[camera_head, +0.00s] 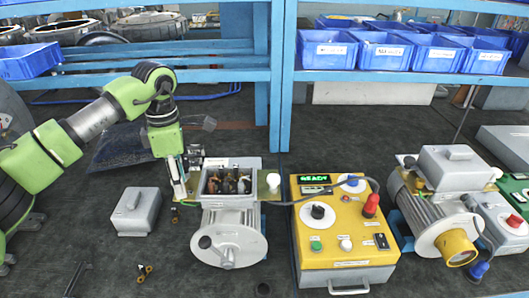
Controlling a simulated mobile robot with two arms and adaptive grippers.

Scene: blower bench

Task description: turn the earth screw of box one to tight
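An open grey terminal box (228,168) sits on top of the left blower motor (228,238); dark and copper-coloured parts show inside it. I take it to be box one, but no label is readable. My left gripper (180,192) points down at the left side of this box, close to the end of a brass-coloured plate. Its fingers look narrow and pale, and the gap between them is too small to judge. I cannot make out the earth screw; the gripper may cover it. A white knob (273,181) stands on the plate at the box's right. My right gripper is not in view.
A loose grey cover (136,212) and small brass-coloured pieces (144,272) lie left of the motor. A yellow tester (343,268) with a lit display stands to its right. A second motor (432,208) with a closed box is farther right. Blue shelving (284,75) rises behind.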

